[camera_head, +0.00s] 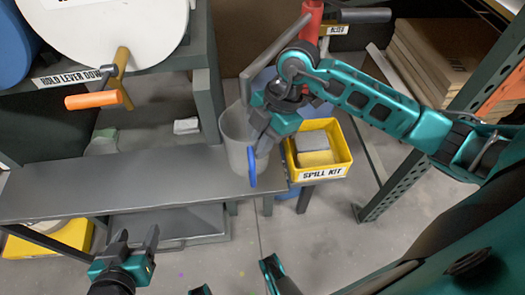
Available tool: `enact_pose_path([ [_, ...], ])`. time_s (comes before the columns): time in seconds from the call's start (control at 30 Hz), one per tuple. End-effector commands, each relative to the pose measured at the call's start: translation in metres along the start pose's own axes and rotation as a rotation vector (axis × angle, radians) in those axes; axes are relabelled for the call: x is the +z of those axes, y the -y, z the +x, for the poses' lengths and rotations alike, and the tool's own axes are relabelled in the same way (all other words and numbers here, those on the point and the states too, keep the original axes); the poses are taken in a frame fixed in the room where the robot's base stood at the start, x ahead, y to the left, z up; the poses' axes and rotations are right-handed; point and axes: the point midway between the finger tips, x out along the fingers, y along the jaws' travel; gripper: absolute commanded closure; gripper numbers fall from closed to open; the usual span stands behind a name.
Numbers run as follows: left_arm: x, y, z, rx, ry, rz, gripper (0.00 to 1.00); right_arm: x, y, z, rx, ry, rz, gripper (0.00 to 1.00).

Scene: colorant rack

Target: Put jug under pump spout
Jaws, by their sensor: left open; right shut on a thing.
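The grey, see-through jug (235,138) is upright near the picture's middle, with a blue handle (252,168) on its near side. My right gripper (260,142) is shut at the jug's handle side, covering part of its right side. A red pump (312,20) stands behind my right wrist. A grey pipe that looks like its spout (270,50) slants down left, and its bent end overlaps the jug's mouth in this view. I cannot tell how far the end is above the jug. My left gripper (137,240) is open and empty at the lower left.
A grey bench (110,185) runs left of the jug; whether the jug rests on it is unclear. A yellow spill kit bin (322,174) is right of the jug. A white-ended drum with a brass tap and orange lever (93,100) is upper left. Green rack posts (400,180) stand right.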

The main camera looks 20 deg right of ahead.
Motion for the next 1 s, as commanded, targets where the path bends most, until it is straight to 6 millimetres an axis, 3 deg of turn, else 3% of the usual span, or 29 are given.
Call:
enact_pose_path([
  [0.13,0.002,0.0,0.001,0.0,0.0,-0.001,0.39,0.007,0.0,0.001,0.0,-0.002,0.0,1.0],
  [0.4,0.011,0.0,0.007,0.0,0.0,0.0,0.39,0.018,0.001,0.031,0.0,-0.002,0.0,1.0],
  [0.73,0.011,0.001,0.007,0.0,0.002,0.006,0.39,0.019,0.001,0.033,0.0,-0.001,0.0,1.0],
  [0.77,0.011,0.002,0.007,0.0,0.002,0.007,0.39,0.019,0.001,0.033,0.0,0.0,0.0,0.87],
  [1.0,0.011,0.002,0.007,0.0,0.002,0.01,0.39,0.019,0.001,0.032,0.0,0.0,0.0,0.64],
])
